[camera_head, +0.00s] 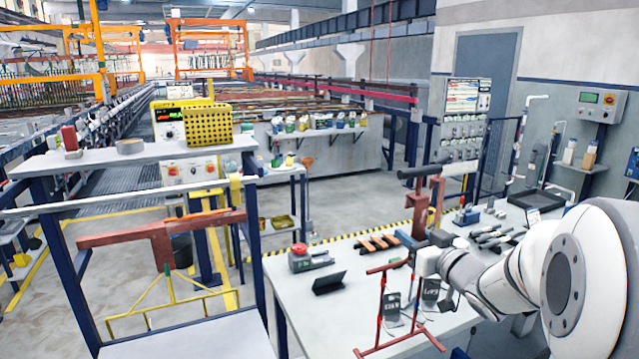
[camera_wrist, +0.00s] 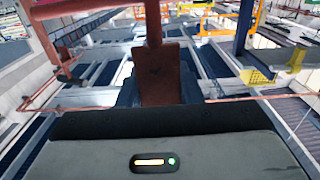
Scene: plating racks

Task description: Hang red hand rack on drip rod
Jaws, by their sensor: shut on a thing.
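The red hand rack (camera_head: 381,310) is a thin red wire frame. It hangs from my gripper (camera_head: 427,262) above the right table, its lower bars near the table's front edge; I cannot tell whether they touch anything. In the wrist view, my gripper (camera_wrist: 155,90) is shut on the rack's broad red-brown upper part (camera_wrist: 153,65), and a thin red bar (camera_wrist: 95,108) spreads to both sides. A pale horizontal rod (camera_head: 110,201) crosses the blue stand at left, with a red-brown bar (camera_head: 120,237) below it. I cannot tell for certain which is the drip rod.
A yellow rack (camera_head: 170,305) hangs under the red-brown bar. The right table (camera_head: 345,262) holds a red-button box (camera_head: 308,258), a black stand (camera_head: 329,283), orange-brown pieces (camera_head: 377,243) and a red-brown post (camera_head: 420,205). Open floor lies between the stand and table.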

